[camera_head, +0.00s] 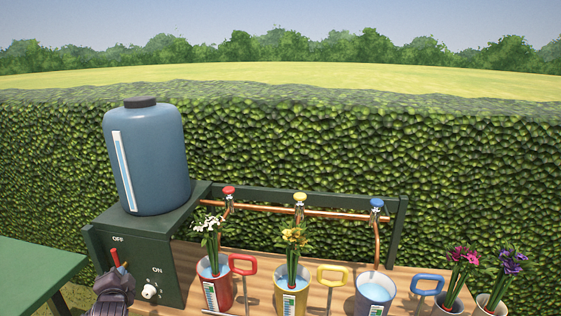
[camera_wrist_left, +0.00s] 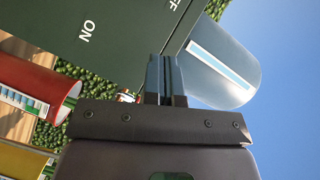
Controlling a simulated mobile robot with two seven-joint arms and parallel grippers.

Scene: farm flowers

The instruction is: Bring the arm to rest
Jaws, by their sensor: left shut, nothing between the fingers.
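My left gripper (camera_head: 122,268) is at the lower left of the head view, in front of the green control box (camera_head: 178,270). Its fingers are shut and empty; they also show in the left wrist view (camera_wrist_left: 165,62). A red lever (camera_head: 114,257) shows just behind the fingertips, near the OFF label, partly hidden; I cannot tell whether they touch. A white knob (camera_head: 150,291) sits below the ON label, right of the gripper. My right gripper is not in view.
A blue tank (camera_head: 160,165) stands on the box. Red (camera_head: 212,294), yellow (camera_head: 290,303) and blue (camera_head: 376,290) buckets stand below a copper pipe with taps; the first two hold flowers. Two pots of flowers (camera_head: 450,303) stand at right. A green table (camera_head: 30,275) is at left.

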